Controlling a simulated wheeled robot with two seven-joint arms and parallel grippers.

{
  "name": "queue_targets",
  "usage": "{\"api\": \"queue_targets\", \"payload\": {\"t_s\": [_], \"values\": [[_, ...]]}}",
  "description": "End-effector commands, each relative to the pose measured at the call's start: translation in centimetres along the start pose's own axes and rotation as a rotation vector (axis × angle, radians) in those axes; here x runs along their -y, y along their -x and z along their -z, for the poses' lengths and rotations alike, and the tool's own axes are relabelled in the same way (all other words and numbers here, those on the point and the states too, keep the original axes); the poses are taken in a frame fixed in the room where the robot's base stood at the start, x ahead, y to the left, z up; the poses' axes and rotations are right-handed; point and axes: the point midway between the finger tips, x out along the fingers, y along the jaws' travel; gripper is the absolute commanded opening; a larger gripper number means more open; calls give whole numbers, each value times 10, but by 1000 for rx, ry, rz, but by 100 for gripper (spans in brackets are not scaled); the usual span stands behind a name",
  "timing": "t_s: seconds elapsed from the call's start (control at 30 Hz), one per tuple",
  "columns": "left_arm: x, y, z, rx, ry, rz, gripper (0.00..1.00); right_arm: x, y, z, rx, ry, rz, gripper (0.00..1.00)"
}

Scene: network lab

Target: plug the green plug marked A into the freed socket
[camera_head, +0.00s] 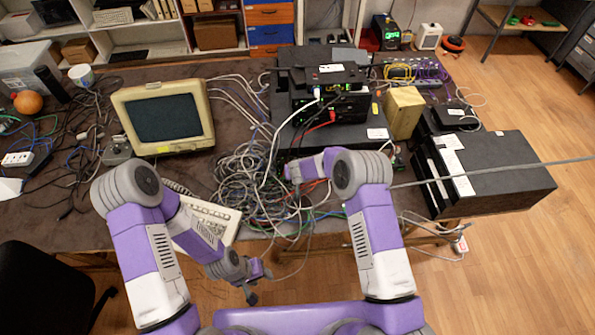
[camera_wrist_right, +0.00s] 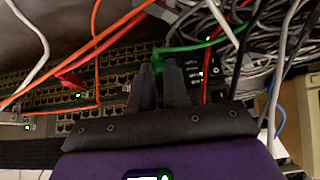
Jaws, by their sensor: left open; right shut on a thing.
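My right gripper (camera_wrist_right: 165,82) is shut on a green plug (camera_wrist_right: 158,57), which shows just beyond the fingertips in the right wrist view. A green cable (camera_wrist_right: 205,45) runs from it to the upper right. The mark A cannot be read. Behind the plug is a dark switch face with rows of sockets (camera_wrist_right: 105,77). I cannot tell which socket is the freed one, or whether the plug touches the face. In the head view my right gripper (camera_head: 292,172) is at the cable heap, below the stacked network devices. My left gripper (camera_head: 258,280) is open and empty in front of the table edge.
Red (camera_wrist_right: 70,80) and orange cables cross the switch face beside my right gripper. A tangled cable heap (camera_head: 250,185) lies left of it on the table. A monitor (camera_head: 165,115), a keyboard (camera_head: 215,215) and a wooden block (camera_head: 403,112) stand nearby.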

Motion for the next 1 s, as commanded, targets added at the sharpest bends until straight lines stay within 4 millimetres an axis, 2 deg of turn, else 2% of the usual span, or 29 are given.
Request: {"api": "queue_targets", "payload": {"t_s": [1.0], "values": [[-3, 8, 0, 0, 0, 0, 45, 0, -2, 3, 1, 0, 0, 0]]}}
